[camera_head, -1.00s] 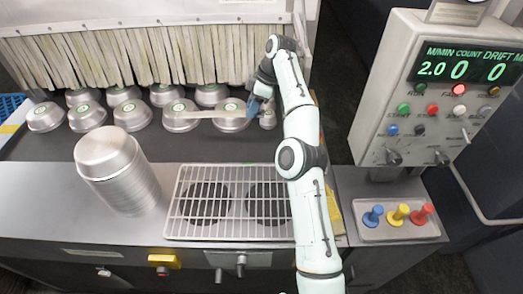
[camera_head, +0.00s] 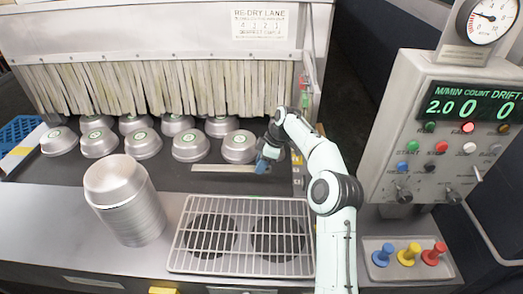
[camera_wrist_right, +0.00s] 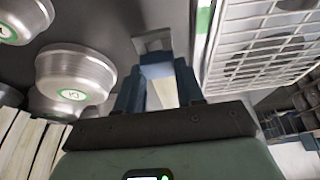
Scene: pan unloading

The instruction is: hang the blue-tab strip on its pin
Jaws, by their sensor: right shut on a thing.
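The blue-tab strip is a thin pale metal strip (camera_head: 222,168), held roughly level in front of the row of pans at the belt's right. My right gripper (camera_head: 265,163) is shut on its blue tab end, which shows between the blue fingers in the right wrist view (camera_wrist_right: 157,68). Whether the strip touches the belt is unclear. My left gripper is out of view.
Several upturned pans (camera_head: 143,143) stand on the dark belt before a strip curtain (camera_head: 150,88). A pan stack (camera_head: 128,205) stands at left, a wire rack (camera_head: 180,262) in front.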

